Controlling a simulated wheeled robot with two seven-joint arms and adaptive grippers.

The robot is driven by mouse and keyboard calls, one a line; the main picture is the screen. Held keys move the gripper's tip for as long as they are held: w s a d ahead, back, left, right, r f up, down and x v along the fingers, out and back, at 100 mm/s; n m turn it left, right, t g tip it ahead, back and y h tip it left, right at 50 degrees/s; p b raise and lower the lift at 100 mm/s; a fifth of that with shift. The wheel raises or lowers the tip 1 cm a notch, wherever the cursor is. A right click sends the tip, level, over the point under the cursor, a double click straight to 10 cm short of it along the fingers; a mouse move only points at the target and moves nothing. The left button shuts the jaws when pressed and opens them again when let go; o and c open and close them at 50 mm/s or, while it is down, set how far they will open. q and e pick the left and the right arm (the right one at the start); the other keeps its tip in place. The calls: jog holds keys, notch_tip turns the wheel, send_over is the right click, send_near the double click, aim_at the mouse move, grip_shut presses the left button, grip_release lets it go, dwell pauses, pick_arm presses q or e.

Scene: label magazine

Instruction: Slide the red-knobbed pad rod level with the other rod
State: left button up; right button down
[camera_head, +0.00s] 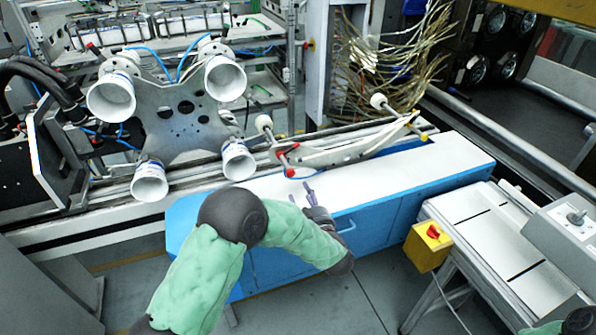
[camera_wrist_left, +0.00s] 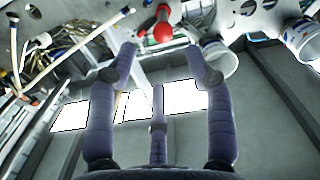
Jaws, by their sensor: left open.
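The red-knobbed pad rod (camera_head: 274,138) has a white pad at its far end and a red knob (camera_head: 289,172) at its near end, over the white bench top. The other rod (camera_head: 400,119), to the right, has a white pad and a yellow end. My left gripper (camera_head: 309,192) is open and empty, just in front of and slightly right of the red knob. In the left wrist view the red knob (camera_wrist_left: 163,31) shows beyond and between the spread fingertips, apart from them. My right gripper is out of view.
A blue cabinet with a white top (camera_head: 440,160) lies under the rods. A metal plate with several white suction cups (camera_head: 226,79) stands at the left. A yellow switch box (camera_head: 428,246) and a conveyor are at the right. Loose hoses (camera_head: 395,60) hang behind.

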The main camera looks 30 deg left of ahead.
aim_at(291, 174)
pick_arm(q)
jog(key=shift+y, duration=0.3)
jog(key=b+x, duration=0.3)
jog(key=x, duration=0.7)
jog(key=shift+s+a, duration=0.1)
jog(key=shift+w+a+r, duration=0.15)
jog(key=shift+w+a, duration=0.2)
jog(key=shift+a, duration=0.05)
grip_shut()
